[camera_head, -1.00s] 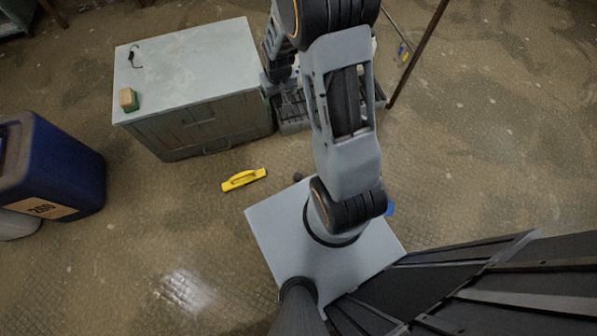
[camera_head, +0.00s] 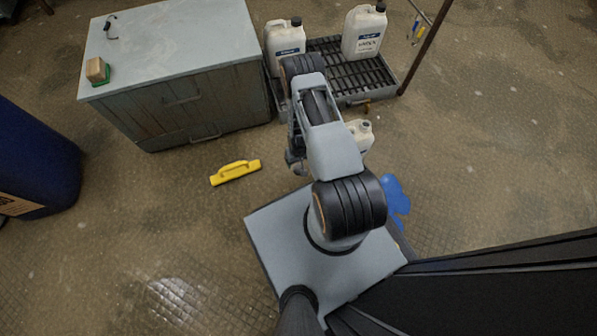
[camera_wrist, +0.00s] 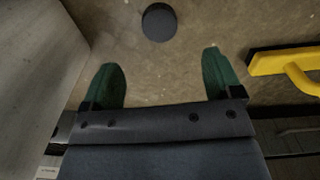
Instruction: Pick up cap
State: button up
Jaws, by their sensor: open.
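The cap (camera_wrist: 159,22) is a dark round disc lying on the floor, at the top middle of the wrist view. My gripper (camera_wrist: 160,72) is open and empty. Its two green fingertips point toward the cap, which sits beyond them and roughly midway between them, apart from both. In the head view my gripper (camera_head: 296,163) hangs low beside my base, partly covered by my arm. The cap cannot be made out in the head view now.
A yellow float-like tool (camera_head: 235,172) lies left of my gripper. A grey cabinet (camera_head: 185,105) stands behind it. White jugs (camera_head: 285,45) (camera_head: 364,34) stand on a grated tray (camera_head: 332,75). Another jug (camera_head: 361,135) is behind my arm. A blue patch (camera_head: 396,194) lies right.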

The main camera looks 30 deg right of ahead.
aim_at(298, 168)
jog(key=shift+w+d+f+b, duration=0.1)
jog(key=shift+f+b, duration=1.05)
jog(key=shift+f, duration=1.25)
jog(key=shift+w+f+b, duration=0.1)
jog(key=shift+f+b, duration=1.05)
jog(key=shift+f, duration=1.2)
jog(key=c, duration=1)
